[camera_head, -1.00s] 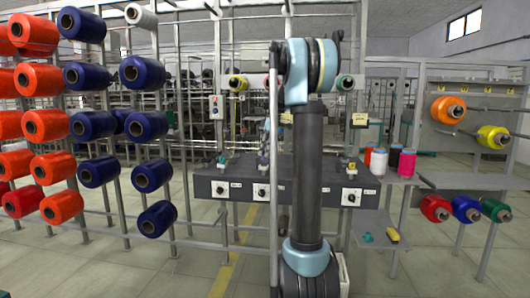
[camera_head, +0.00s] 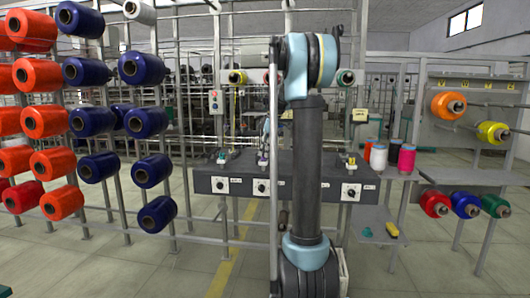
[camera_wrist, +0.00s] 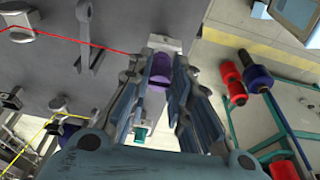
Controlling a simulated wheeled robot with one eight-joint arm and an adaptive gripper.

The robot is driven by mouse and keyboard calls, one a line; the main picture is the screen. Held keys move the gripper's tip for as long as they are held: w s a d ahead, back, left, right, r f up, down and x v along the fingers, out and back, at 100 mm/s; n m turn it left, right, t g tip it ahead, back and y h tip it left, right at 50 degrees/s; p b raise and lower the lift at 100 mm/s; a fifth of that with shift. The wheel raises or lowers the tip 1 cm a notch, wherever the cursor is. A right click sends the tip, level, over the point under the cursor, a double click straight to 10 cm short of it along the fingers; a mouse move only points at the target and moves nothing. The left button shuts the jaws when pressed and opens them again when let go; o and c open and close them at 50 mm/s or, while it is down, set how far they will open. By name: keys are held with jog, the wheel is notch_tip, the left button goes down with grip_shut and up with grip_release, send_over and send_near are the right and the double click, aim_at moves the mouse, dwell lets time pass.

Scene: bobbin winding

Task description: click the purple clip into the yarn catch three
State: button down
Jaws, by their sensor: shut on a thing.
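In the wrist view my gripper (camera_wrist: 160,72) is closed around a purple clip (camera_wrist: 159,68), which sits between the two fingers. The clip's far end is close to a pale grey block (camera_wrist: 165,42) on the grey machine top; I cannot tell whether they touch. A red yarn runs from the left to this block. I cannot read a number for yarn catch three. In the head view a small purple part (camera_head: 262,158) shows on the machine bench (camera_head: 238,172). My arm stands in front of the bench and hides its middle.
A grey upright bracket (camera_wrist: 90,47) stands left of my gripper in the wrist view. In the head view, a bobbin rack stands left, cones (camera_head: 407,158) stand right of the bench, and a low shelf (camera_head: 380,228) holds small parts.

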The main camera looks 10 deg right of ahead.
jog(key=shift+f, duration=0.65)
jog(key=c, duration=1.4)
grip_release()
jog(key=shift+o, duration=0.2)
jog(key=shift+r, duration=0.1)
jog(key=w+v, duration=0.1)
jog(key=v, duration=1)
jog(key=s+a+f+m, duration=0.2)
jog(key=s+f+m, duration=0.1)
jog(key=s, duration=0.9)
jog(key=s+f+m+h, duration=0.1)
jog(key=s+f+m, duration=0.4)
jog(key=s+f, duration=0.9)
jog(key=s+f+m+t+h, duration=0.1)
jog(key=s+f+m, duration=0.5)
jog(key=s+f, duration=0.8)
jog(key=s+a, duration=0.1)
jog(key=s, duration=0.3)
jog(key=shift+h, duration=0.3)
